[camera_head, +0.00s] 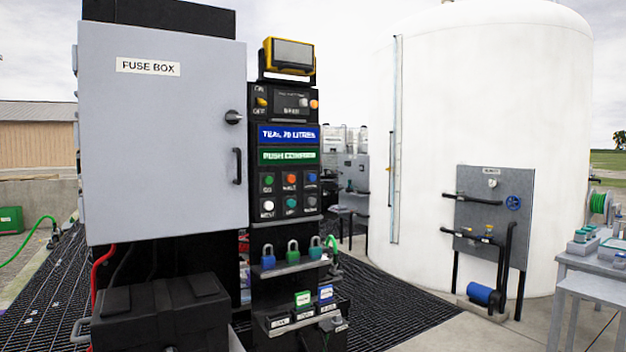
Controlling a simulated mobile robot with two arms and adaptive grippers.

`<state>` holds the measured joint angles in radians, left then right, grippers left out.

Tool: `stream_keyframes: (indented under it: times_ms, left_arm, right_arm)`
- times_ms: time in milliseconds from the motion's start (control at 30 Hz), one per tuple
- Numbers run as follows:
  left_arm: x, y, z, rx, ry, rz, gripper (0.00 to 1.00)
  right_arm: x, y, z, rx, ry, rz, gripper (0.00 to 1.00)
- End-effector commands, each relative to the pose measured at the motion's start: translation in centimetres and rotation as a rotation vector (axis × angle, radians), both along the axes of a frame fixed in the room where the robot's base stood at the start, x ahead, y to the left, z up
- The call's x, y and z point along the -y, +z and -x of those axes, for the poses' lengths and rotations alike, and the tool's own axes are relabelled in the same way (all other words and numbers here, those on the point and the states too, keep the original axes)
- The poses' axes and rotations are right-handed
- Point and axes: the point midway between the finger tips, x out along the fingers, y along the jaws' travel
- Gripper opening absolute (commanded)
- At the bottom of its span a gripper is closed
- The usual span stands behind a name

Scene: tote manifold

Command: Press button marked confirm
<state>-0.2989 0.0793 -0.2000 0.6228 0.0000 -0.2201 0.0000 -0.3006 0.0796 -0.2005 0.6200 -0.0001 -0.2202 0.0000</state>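A tall black control panel (285,225) stands beside the fuse box. It carries a blue sign (289,135) that seems to read "TEAL 70 LITRES". Below it, a green sign (288,155) seems to read "PUSH CONFIRM". Under the signs are two rows of small labelled buttons. The upper row has a green button (268,181), a red button (291,180) and a blue button (311,179). The lower row has a white button (268,206), a teal button (291,203) and a grey button (311,202). The button labels are too small to read surely. Neither gripper is in view.
The grey fuse box (160,150) is shut and fills the left. Several padlocks (293,252) sit on a shelf below the buttons. A yellow-framed display (290,54) tops the panel. A white tank (500,90) and a table (580,272) stand at right. Grating (395,305) lies clear between.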

Motion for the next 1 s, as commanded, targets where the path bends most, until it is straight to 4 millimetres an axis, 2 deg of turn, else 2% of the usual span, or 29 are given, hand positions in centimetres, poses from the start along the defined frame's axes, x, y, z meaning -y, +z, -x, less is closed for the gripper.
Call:
stream_keyframes:
  times_ms: [33, 300, 333, 1000]
  left_arm:
    - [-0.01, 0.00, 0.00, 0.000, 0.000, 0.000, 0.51]
    - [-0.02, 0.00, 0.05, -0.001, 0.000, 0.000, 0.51]
    - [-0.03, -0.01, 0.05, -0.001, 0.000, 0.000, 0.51]
    - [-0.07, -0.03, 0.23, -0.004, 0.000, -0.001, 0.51]
  right_arm:
    - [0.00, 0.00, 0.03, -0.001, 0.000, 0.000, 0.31]
    - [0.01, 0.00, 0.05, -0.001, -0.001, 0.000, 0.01]
    - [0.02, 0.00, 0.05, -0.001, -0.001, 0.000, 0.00]
    - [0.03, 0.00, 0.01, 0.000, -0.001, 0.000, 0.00]
